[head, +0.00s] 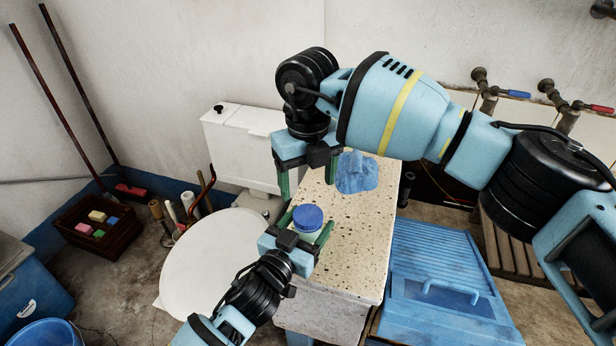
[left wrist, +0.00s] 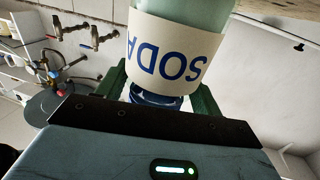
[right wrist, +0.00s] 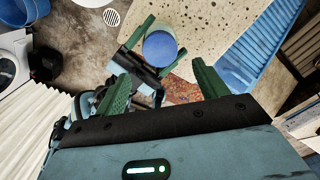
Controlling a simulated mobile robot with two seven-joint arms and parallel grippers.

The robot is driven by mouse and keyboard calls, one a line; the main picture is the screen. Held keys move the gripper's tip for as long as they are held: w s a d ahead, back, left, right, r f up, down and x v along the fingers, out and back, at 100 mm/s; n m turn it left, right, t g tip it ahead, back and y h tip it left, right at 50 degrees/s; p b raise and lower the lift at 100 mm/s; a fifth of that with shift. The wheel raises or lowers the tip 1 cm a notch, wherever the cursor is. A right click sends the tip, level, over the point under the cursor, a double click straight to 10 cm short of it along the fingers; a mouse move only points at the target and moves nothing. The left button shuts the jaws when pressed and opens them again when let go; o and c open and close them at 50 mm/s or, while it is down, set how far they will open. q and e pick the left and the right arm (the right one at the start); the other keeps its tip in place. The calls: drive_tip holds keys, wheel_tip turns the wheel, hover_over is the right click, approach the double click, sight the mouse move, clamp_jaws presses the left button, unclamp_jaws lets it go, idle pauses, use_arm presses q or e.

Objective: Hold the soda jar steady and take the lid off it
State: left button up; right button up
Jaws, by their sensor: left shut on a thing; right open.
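The soda jar (head: 311,236) is pale green with a blue lid (head: 307,217) seated on top. It stands at the left edge of the speckled stone top. Its cream label (left wrist: 172,50) reads SODA, upside down in the left wrist view. My left gripper (head: 306,227) is shut on the jar, one green finger on each side. My right gripper (head: 307,182) is open and empty, above and behind the jar in the head view. In the right wrist view the lid (right wrist: 160,48) lies beyond the fingertips, apart from them.
A crumpled blue cloth (head: 357,173) lies on the stone top (head: 352,235) behind the jar. A round white table (head: 215,262) is to the left. The stone around the jar's right side is clear.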

sight(308, 214)
drive_tip(key=shift+f, duration=3.95)
drive_tip(key=c, duration=1)
drive_tip(key=n, duration=0.3)
drive_tip(key=shift+r, duration=0.35)
drive_tip(key=shift+r, duration=0.75)
drive_tip(key=shift+r, duration=0.15)
